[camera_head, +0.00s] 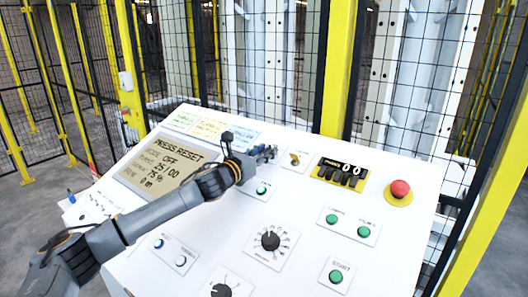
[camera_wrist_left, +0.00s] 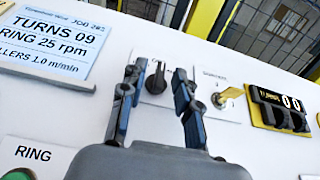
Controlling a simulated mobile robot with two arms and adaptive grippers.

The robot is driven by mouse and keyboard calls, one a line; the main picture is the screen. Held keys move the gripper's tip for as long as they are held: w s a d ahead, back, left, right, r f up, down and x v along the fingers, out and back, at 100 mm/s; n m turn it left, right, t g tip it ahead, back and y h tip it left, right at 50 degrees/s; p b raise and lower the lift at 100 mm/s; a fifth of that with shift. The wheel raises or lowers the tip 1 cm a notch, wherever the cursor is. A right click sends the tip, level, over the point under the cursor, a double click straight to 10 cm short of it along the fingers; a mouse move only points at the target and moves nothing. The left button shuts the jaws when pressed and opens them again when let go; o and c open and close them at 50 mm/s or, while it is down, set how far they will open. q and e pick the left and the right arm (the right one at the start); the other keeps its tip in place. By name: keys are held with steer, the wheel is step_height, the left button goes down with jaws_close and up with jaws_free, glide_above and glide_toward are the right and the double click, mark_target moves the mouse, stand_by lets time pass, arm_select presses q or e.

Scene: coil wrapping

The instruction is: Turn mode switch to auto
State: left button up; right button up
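A black rotary knob (camera_wrist_left: 156,79), which looks like the mode switch, stands on the white panel (camera_head: 205,245) in the left wrist view. My left gripper (camera_head: 266,154) reaches over the panel from the left, and its fingers hide the knob in the head view. In the left wrist view the gripper (camera_wrist_left: 155,84) is open, with one fingertip on each side of the knob and gaps showing. I cannot tell how deep the fingertips are around it. My right gripper is not in view.
A brass key switch (camera_wrist_left: 228,96) sits just right of the fingers, then a black counter (camera_wrist_left: 280,108) on yellow. A green RING button (camera_head: 263,188) lies in front. A red emergency stop (camera_head: 400,188) stands at the right. Yellow-posted mesh fencing (camera_head: 340,70) rises behind the panel.

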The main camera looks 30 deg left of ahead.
arm_select(q)
jaws_close()
steer(key=p, duration=0.1)
steer(key=m+h+p, duration=0.2)
steer(key=shift+a+r+g+p, duration=0.25)
steer(key=shift+r+g+p, duration=0.05)
steer(key=shift+p, duration=0.1)
steer(key=shift+m+h+p, duration=0.35)
steer(key=shift+m+h, duration=0.25)
steer(key=shift+w+f+m+g+h, duration=0.15)
steer(key=shift+m+g+h, duration=0.25)
steer(key=shift+m+h, duration=0.2)
steer(key=shift+a+f+m+g+h, duration=0.15)
steer(key=shift+m+g+h, duration=0.25)
steer(key=shift+m+h, duration=0.15)
steer(key=m+g+h+b, duration=0.1)
steer(key=m+h+b, duration=0.1)
steer(key=b, duration=0.1)
steer(key=m+g+h+b, duration=0.1)
steer(key=m+g+b, duration=0.1)
steer(key=m+b, duration=0.1)
steer(key=shift+w+f+h, duration=0.1)
steer(key=shift+f+h, duration=0.05)
steer(key=shift+h, duration=0.2)
steer(key=shift+m+g+h+b, duration=0.5)
steer(key=shift+g+b, duration=0.3)
steer(key=shift+b, duration=0.3)
steer(key=shift+a+r, duration=0.1)
steer(key=shift+r, duration=0.1)
